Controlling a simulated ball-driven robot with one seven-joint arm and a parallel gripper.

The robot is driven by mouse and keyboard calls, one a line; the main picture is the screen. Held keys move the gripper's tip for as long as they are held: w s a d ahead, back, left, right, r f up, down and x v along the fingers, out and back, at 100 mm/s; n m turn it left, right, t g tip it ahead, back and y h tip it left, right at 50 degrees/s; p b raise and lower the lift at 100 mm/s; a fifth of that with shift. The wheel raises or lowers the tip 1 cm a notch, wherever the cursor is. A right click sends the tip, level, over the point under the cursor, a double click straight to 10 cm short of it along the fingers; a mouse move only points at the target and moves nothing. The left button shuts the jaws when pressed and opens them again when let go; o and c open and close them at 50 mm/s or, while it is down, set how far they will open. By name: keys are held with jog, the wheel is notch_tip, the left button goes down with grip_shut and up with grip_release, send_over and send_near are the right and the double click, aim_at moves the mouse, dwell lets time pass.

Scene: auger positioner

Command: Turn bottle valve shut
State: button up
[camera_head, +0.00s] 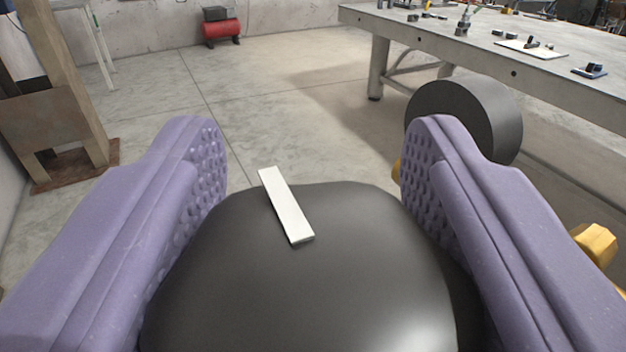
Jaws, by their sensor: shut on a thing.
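A large dark grey rounded knob (330,290), which looks like the bottle valve's handle, fills the lower middle of the view. A white strip (286,206) lies across its top, slanting from upper left to lower right. My gripper (312,135) has two purple, bumpy-padded fingers, one on each side of the knob, and is shut on it. The fingertips reach past the knob's far edge. The valve body and bottle beneath the knob are hidden. Brass-coloured fittings (595,245) show partly behind the right finger.
A dark grey cylinder (465,115) stands close behind the right finger. A metal workbench (450,45) with small tools is at the upper right. A wooden stand (55,110) is at the left. A red tank (221,32) sits by the far wall. The concrete floor between is clear.

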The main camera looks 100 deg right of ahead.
jog(key=shift+s+m+g+y+p, duration=0.2)
jog(key=shift+m+g+y, duration=0.3)
jog(key=shift+m+g, duration=0.85)
jog(key=shift+s+m+g+y+p, duration=0.15)
jog(key=shift+m+g+y, duration=0.5)
jog(key=shift+g, duration=1.2)
jog(key=shift+a, duration=0.1)
jog(key=o, duration=1)
